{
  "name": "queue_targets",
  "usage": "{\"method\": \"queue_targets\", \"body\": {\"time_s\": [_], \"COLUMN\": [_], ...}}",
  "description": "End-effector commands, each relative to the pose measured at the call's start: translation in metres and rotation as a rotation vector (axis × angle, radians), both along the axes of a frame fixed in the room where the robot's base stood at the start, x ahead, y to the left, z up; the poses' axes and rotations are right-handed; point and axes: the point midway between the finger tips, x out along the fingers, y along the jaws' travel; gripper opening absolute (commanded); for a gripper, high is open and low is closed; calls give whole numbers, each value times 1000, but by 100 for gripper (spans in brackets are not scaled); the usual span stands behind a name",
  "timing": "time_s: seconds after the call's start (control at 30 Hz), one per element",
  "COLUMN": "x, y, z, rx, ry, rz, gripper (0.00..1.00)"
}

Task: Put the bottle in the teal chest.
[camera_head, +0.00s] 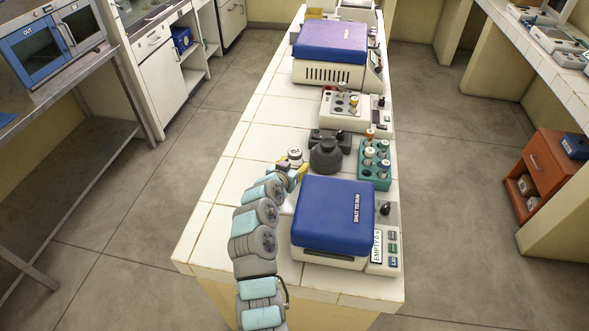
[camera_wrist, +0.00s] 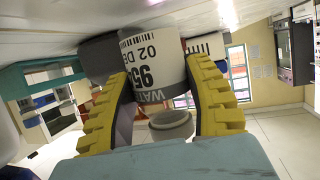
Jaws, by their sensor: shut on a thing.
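A small white bottle with a printed label (camera_wrist: 150,60) is between the yellow fingers of my gripper (camera_wrist: 165,95) in the wrist view. The fingers are shut on it, and its round grey cap end (camera_wrist: 172,125) points toward my palm. In the head view my gripper (camera_head: 297,171) is over the white tiled bench, with the white bottle (camera_head: 295,154) at its fingers. Whether the bottle touches the bench is unclear. A teal holder (camera_head: 376,182), the only teal container I see, stands to the right with several capped bottles in it. It also shows in the wrist view (camera_wrist: 50,78).
A dark round flask (camera_head: 326,157) stands between my gripper and the teal holder. A dark low device (camera_head: 331,137) is behind it. A blue-lidded machine (camera_head: 333,214) is in front, close to my arm. Clear bench lies to the left (camera_head: 240,143).

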Motion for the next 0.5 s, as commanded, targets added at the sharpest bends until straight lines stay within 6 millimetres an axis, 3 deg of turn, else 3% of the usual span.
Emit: {"method": "queue_targets", "body": {"time_s": [0.1, 0.5], "x": [0, 0], "y": [0, 0], "z": [-15, -18], "rx": [-1, -1], "ry": [4, 1], "rz": [-1, -1], "gripper": [21, 21]}}
